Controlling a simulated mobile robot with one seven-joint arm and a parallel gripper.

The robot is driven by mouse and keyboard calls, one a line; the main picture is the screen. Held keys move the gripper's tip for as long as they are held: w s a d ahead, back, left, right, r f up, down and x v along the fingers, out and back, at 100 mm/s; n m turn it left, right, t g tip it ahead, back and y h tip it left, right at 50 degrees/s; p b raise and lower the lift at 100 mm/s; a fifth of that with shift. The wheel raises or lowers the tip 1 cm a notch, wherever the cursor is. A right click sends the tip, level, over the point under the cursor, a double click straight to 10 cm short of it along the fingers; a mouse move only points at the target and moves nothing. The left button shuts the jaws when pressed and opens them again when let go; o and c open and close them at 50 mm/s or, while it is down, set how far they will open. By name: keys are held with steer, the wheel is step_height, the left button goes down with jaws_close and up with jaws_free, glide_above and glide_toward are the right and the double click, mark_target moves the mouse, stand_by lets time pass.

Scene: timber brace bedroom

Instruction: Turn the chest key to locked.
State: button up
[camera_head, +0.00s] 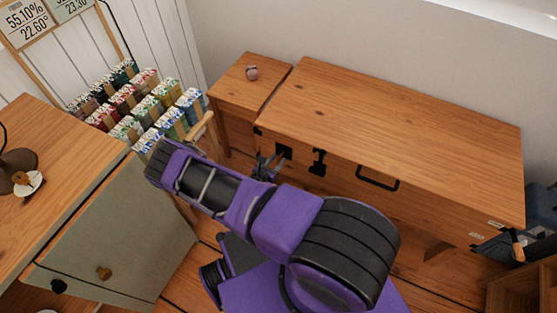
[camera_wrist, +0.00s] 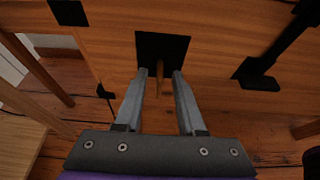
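The wooden chest (camera_head: 400,112) stands against the wall with its lid closed. A thin brownish key (camera_wrist: 159,72) projects from the plate's lower middle. My gripper (camera_wrist: 160,74) is in front of the plate, its two grey fingers apart on either side of the key, with a visible gap on each side. In the head view my gripper (camera_head: 265,165) is by the chest's left front, and the key cannot be made out there.
A rack of colourful packets (camera_head: 140,105) and a grey cabinet door (camera_head: 120,230) are farther left.

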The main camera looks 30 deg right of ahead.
steer(key=shift+x, duration=0.8)
jaws_close()
